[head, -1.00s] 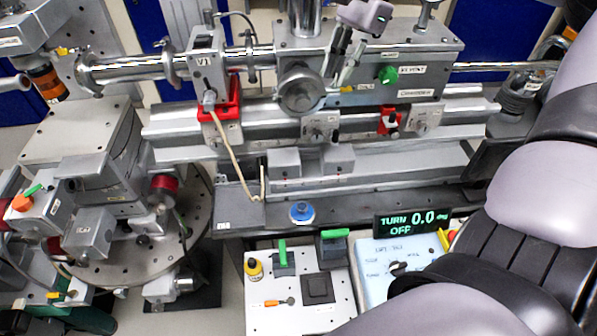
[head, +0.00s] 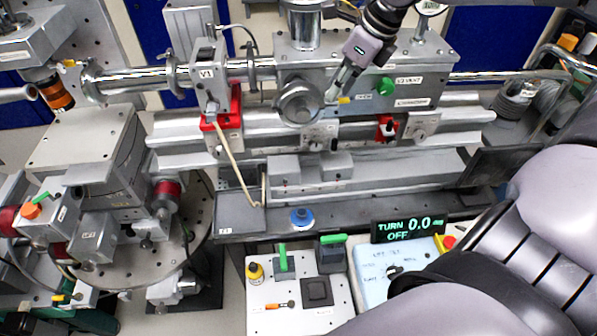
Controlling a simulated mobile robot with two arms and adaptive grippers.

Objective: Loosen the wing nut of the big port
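The big port is a round metal door (head: 300,103) on the front of the grey chamber box. A small bright part at its right edge may be the wing nut, but it is too small and partly covered to make out. My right gripper (head: 331,98) reaches down from the top, with its fingertips at the right edge of the port. Its fingers overlap in this view, so whether they are apart or closed on something cannot be seen. My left gripper is not in view.
A green knob (head: 385,86) sits right of the port on the chamber. The V1 valve (head: 208,80), with a red bracket and hanging cord, stands to the left. A display (head: 407,229) reads "TURN 0.0 deg OFF". A white panel (head: 290,318) holds green-handled parts below.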

